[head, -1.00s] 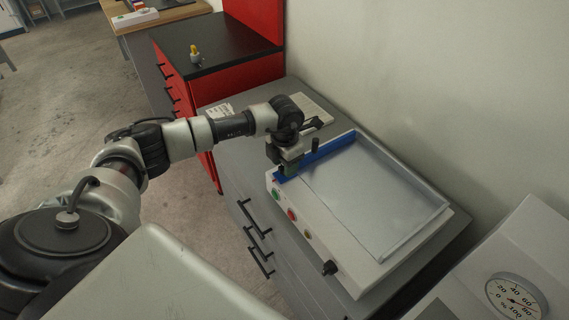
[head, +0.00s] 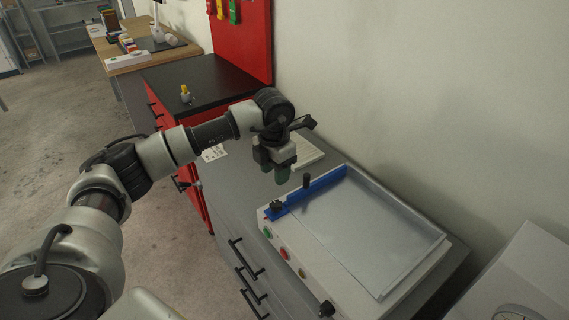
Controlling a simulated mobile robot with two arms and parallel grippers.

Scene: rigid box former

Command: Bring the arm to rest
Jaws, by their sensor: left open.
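My left arm reaches in from the left over the grey cabinet. Its gripper (head: 274,174) hangs fingers down above the cabinet top, just behind and left of the white box former (head: 372,240). The fingers are apart, with nothing seen between them. The box former has a pale tray surface, a blue bar (head: 318,190) along its far left side, and a dark upright handle (head: 306,181). Green, red and yellow buttons (head: 283,253) line its front. The gripper is clear of the blue bar. My right gripper is not in view.
The grey cabinet (head: 222,192) has black drawer handles. A light keyboard-like pad (head: 308,152) lies behind the gripper. A red cabinet with a black top (head: 205,76) holds a small yellow-topped object (head: 185,93). A white unit with a gauge (head: 520,275) stands at the lower right. A wall bounds the right.

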